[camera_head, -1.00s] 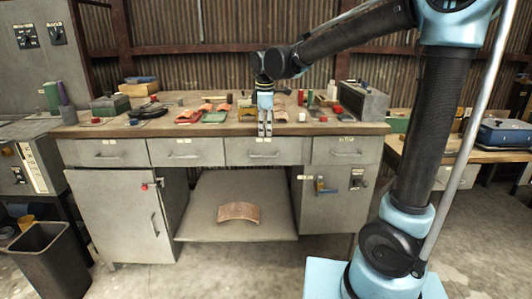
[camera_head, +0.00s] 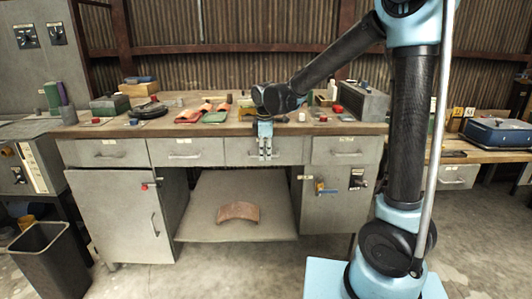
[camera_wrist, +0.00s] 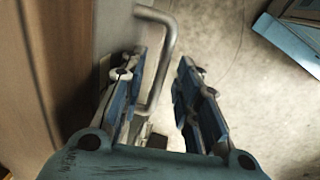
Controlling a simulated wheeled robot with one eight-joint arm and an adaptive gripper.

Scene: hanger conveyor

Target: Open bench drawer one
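The bench has a row of shut drawers under its top. The third drawer from the left (camera_head: 240,150) is behind my gripper (camera_head: 265,156); its handle is largely hidden there. The first drawer (camera_head: 85,150), second drawer (camera_head: 205,150) and fourth drawer (camera_head: 335,150) also show, each with a bar handle. The labels are too small to read. In the wrist view, my gripper (camera_wrist: 163,70) is open, with a finger on either side of a bent metal handle (camera_wrist: 165,55). A gap shows between the handle and the right finger; contact with the left one is unclear.
The wooden bench top (camera_head: 235,128) above holds tools and parts. Floor in front is free.

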